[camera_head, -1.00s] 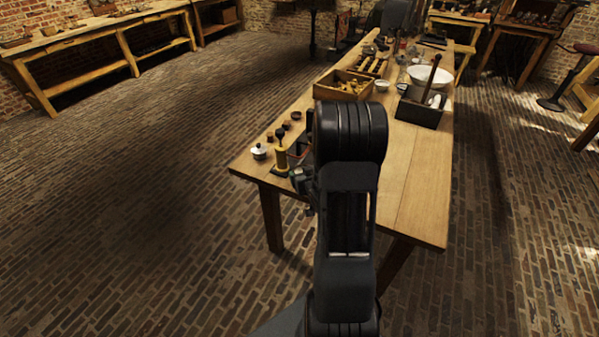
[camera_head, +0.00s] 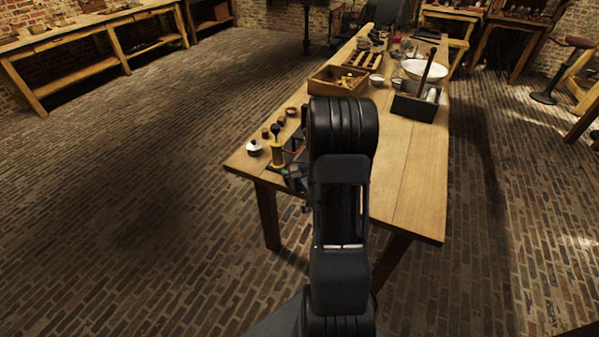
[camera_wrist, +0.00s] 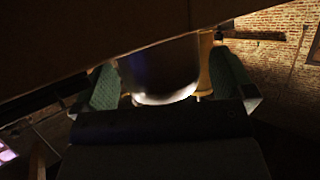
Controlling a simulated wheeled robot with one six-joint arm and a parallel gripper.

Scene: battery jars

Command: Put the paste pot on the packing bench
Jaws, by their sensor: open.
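My gripper shows in the wrist view (camera_wrist: 166,85) with its two green-padded fingers apart. A rounded thing, dark in shadow with a bright white edge (camera_wrist: 165,97), shows between them; I cannot tell whether it is the paste pot or whether the fingers touch it. In the head view my arm hides most of the gripper, which is low by the bench's near left part. A small white pot with a dark knob (camera_head: 254,148) stands near the left edge of the wooden bench (camera_head: 415,190). I cannot tell for sure which thing is the paste pot.
A yellow stand with a black knob (camera_head: 277,153) is right of the white pot, with several small brown pots behind. Farther back are a wooden crate (camera_head: 322,84) and a dark box (camera_head: 415,108). The bench's near right is bare. Another bench (camera_head: 75,37) stands far left.

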